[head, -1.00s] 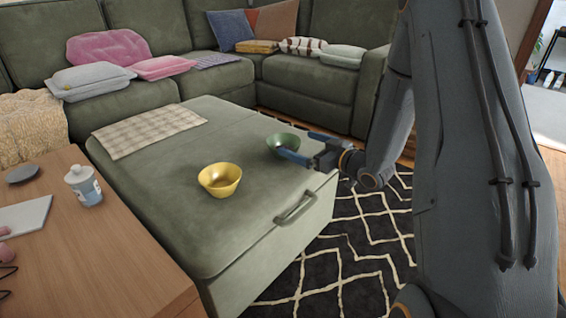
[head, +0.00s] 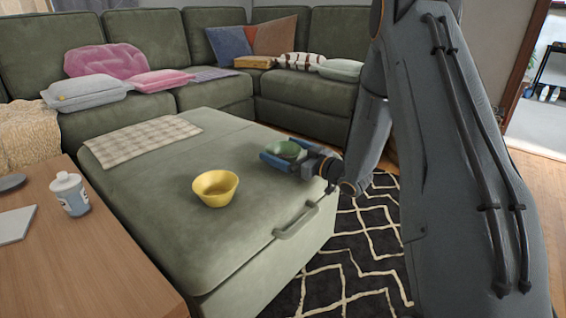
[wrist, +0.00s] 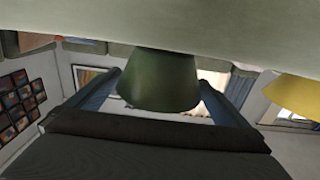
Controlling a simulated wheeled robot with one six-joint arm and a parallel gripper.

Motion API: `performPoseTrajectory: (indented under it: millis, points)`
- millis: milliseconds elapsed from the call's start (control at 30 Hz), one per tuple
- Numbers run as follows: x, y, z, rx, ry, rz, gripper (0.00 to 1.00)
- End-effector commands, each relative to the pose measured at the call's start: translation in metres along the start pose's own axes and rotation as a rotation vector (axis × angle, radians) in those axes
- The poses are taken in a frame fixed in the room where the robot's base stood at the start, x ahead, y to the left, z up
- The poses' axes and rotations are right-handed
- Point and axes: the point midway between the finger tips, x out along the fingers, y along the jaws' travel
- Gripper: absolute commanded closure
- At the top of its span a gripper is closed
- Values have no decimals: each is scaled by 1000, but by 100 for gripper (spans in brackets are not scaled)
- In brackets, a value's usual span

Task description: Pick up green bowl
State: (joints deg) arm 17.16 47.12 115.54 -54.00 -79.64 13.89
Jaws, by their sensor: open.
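The green bowl (head: 287,149) sits on the right part of the green ottoman (head: 165,215). My gripper (head: 283,156) is open at the bowl, with its blue fingers on either side of it. In the wrist view the picture is upside down, and the green bowl (wrist: 158,80) stands between the two spread fingers. I cannot tell whether either finger touches it. The gripper hides part of the bowl's lower side in the head view.
A yellow bowl (head: 215,188) stands on the ottoman to the left of the gripper. A checked cloth (head: 142,139) lies at the ottoman's far left. A wooden table (head: 85,255) with a white jar (head: 70,194) is at the left. The ottoman between cloth and bowls is clear.

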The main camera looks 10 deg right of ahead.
Motion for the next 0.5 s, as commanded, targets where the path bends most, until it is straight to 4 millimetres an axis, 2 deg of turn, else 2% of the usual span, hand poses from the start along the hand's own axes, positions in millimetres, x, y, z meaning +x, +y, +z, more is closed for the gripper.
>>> performPoseTrajectory:
  millis: [233,433,467,500]
  points:
    - [2,0,-1,1,0,2,2]
    - [2,0,0,1,0,1,35]
    - [2,0,0,1,0,1,40]
    - [2,0,-1,0,1,1,40]
